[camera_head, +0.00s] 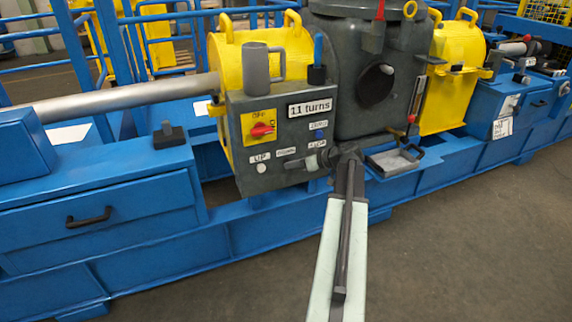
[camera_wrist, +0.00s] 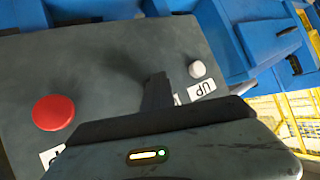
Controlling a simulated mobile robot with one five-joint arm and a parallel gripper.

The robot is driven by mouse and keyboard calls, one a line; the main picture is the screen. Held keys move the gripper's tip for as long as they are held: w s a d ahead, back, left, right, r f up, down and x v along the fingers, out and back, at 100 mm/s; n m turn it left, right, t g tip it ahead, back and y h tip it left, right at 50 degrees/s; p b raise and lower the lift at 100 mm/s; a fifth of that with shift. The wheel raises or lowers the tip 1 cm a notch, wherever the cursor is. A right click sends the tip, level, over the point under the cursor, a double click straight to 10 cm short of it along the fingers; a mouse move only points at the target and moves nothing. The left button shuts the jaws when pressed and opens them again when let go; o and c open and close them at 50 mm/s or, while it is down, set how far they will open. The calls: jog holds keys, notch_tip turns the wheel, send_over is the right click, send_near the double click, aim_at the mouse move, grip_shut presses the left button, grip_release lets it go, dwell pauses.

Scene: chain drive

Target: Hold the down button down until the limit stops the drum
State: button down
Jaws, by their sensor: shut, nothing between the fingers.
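The grey control box (camera_head: 290,133) carries a white button (camera_head: 262,169) under an UP label and a DOWN label (camera_head: 285,153) to its right. My gripper (camera_head: 291,164) is shut and empty, its tip at the panel just below the DOWN label. In the wrist view the shut fingers (camera_wrist: 157,90) point at the panel between the white UP button (camera_wrist: 197,69) and a red button (camera_wrist: 53,113). The down button is hidden behind the fingers; whether it is pressed cannot be told. A display (camera_head: 310,107) reads "11 turns".
A red switch on a yellow plate (camera_head: 261,127) sits above the labels. A grey mug (camera_head: 262,63) and a blue-handled tool (camera_head: 317,60) stand on the box top. An open tray (camera_head: 393,162) juts out at right. The floor (camera_head: 450,250) in front is clear.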

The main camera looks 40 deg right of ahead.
jog(key=shift+s+a, duration=0.35)
jog(key=shift+s, duration=0.5)
jog(key=s, duration=0.1)
jog(key=s+a, duration=0.1)
jog(key=s, duration=0.1)
jog(key=s+a, duration=0.1)
jog(key=shift+s, duration=0.3)
